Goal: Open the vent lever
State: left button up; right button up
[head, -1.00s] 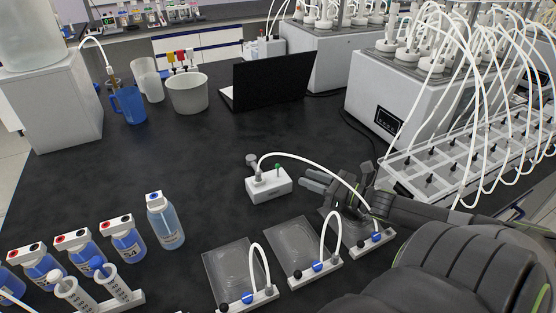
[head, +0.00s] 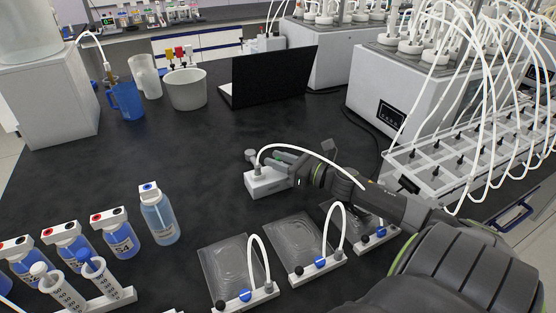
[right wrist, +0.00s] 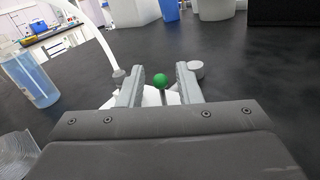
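A small white box (head: 262,184) stands on the black bench in the head view, with a grey round cap (head: 250,155) and a white tube joined to its top. My right gripper (head: 284,158) reaches over the box's right end and hides part of its top. In the right wrist view a green ball knob (right wrist: 160,80) on a thin stem stands up from the white box (right wrist: 172,98). My right gripper (right wrist: 160,69) is open there, one finger on each side of the knob, with gaps on both sides. The knob is hidden in the head view. My left gripper is out of view.
Three clear bags with white valve bars (head: 246,296) lie at the front, one partly under my right arm. Blue-liquid bottles (head: 160,215) stand at the left. A laptop (head: 272,78) and a white bucket (head: 187,90) stand behind. The middle of the bench is clear.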

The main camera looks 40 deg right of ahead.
jog(key=shift+w, duration=0.1)
jog(key=shift+c, duration=0.4)
grip_shut()
jog(key=shift+w+r+g+p, duration=0.2)
jog(key=shift+g+p, duration=0.2)
jog(key=shift+p, duration=0.55)
jog(key=m+g+p, duration=0.1)
jog(key=p, duration=0.5)
jog(key=w+m+g+p, duration=0.1)
jog(key=p, duration=0.4)
jog(key=shift+d+r+g+h+p, duration=0.1)
jog(key=shift+d+g+h+p, duration=0.1)
jog(key=shift+g+h+p, duration=0.15)
jog(key=shift+w+f+g+p, duration=0.1)
jog(key=shift+f+g+p, duration=0.15)
jog(key=shift+p, duration=0.3)
jog(key=shift+f, duration=0.1)
jog(key=shift+o, duration=0.4)
grip_release()
jog(key=shift+f, duration=0.1)
